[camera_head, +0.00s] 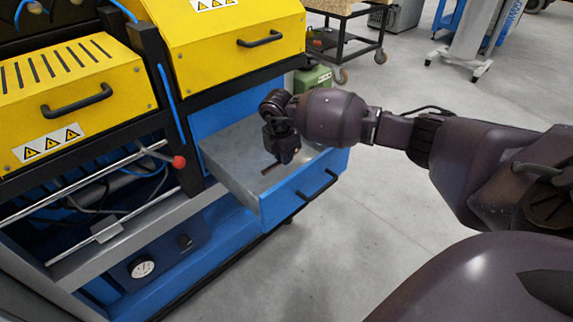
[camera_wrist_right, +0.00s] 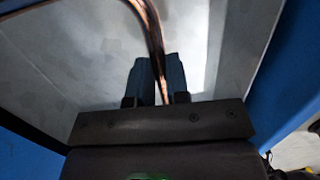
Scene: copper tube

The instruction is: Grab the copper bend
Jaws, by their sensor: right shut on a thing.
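The copper bend (camera_wrist_right: 153,33) is a thin copper tube that runs from between my right fingers to the top edge of the right wrist view. My right gripper (camera_wrist_right: 162,72) is shut on it. In the head view the right gripper (camera_head: 281,160) is over the open drawer (camera_head: 228,172), and a short brown piece of the copper bend (camera_head: 270,168) shows beside the fingers. The drawer's grey metal floor lies behind the tube in the wrist view. The rest of the bend is hidden or out of view. My left gripper is not in view.
A red knob (camera_head: 179,162) sticks out left of the drawer. The grey floor (camera_head: 385,250) to the right is clear.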

